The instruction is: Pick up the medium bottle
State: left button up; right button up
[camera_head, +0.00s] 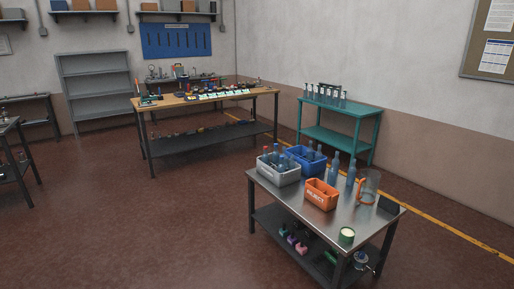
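Several blue-grey bottles are in view, and I cannot tell which one is the medium bottle. Two bottles stand upright and loose on the steel table (330,228), a left one (333,170) and a right one (351,173). More bottles stand in the grey crate (279,179), some with red tops. Others stand in the blue crate (295,153) behind it. A row of bottles with dark tops (325,94) stands on the teal table at the back right. Neither of my grippers is in view.
An orange bin (321,196), a clear jug with an orange handle (369,187) and a green-rimmed tub (347,235) share the steel table. A teal table (362,113) and a wooden workbench (188,101) stand behind. Open floor (165,230) lies left of the steel table.

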aim_at(332, 178)
jog(key=i+j+z, duration=0.1)
jog(key=i+z, duration=0.2)
jog(key=i, duration=0.15)
jog(key=i+j+z, duration=0.2)
jog(key=i+z, duration=0.15)
jog(key=i, duration=0.15)
jog(key=i+j+z, duration=0.3)
jog(key=i, duration=0.15)
